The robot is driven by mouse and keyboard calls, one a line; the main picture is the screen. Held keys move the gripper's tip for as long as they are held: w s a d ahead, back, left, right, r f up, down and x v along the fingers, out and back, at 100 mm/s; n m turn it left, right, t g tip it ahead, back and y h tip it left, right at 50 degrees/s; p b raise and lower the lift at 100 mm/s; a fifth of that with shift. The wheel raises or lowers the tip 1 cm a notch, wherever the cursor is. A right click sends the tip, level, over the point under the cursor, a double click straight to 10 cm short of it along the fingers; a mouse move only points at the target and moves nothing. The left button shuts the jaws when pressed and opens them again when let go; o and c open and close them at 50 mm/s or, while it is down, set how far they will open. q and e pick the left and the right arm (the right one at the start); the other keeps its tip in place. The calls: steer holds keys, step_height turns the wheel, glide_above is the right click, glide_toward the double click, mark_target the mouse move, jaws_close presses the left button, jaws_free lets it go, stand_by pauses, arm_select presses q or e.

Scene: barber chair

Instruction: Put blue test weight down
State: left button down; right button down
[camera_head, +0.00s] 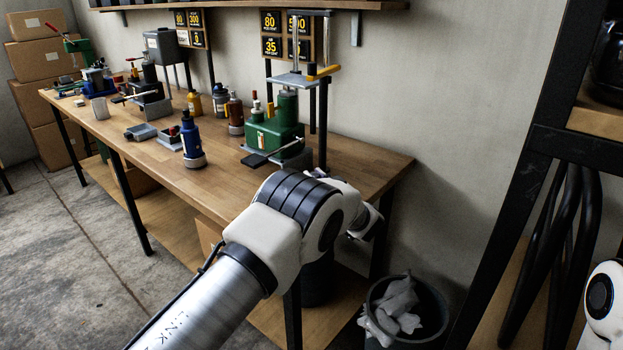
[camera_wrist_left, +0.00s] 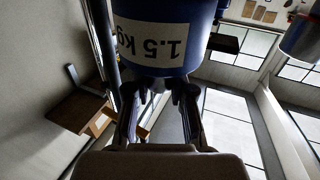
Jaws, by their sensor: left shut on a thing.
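The blue test weight (camera_wrist_left: 160,38), a blue cylinder with a pale "1.5 kg" label, fills the top middle of the left wrist view. The label reads upside down there. My left gripper (camera_wrist_left: 158,90) is shut on the weight, with a finger on each side of its lower edge in that view. In the head view my left arm reaches over the right end of the wooden workbench (camera_head: 345,155). The arm hides the held weight and most of the gripper there. I cannot tell how high the weight is above the bench. My right gripper is not in view.
A green machine (camera_head: 270,135) stands on the bench just beyond my left arm. A blue bottle (camera_head: 192,140) and several other bottles and tools stand further left. A bin (camera_head: 402,310) with crumpled paper is on the floor. A dark shelf frame (camera_head: 520,170) rises at right.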

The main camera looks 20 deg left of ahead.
arm_select(q)
steer(key=f, duration=0.4)
steer(key=shift+w+a, duration=0.15)
steer(key=shift+a, duration=0.1)
steer(key=shift+f, duration=0.65)
steer(key=c, duration=1.2)
jaws_free()
steer(key=shift+f, duration=0.2)
steer(key=shift+o, duration=1)
steer(key=shift+s+d+r, duration=0.1)
steer(key=shift+s+r, duration=0.05)
steer(key=shift+s, duration=0.05)
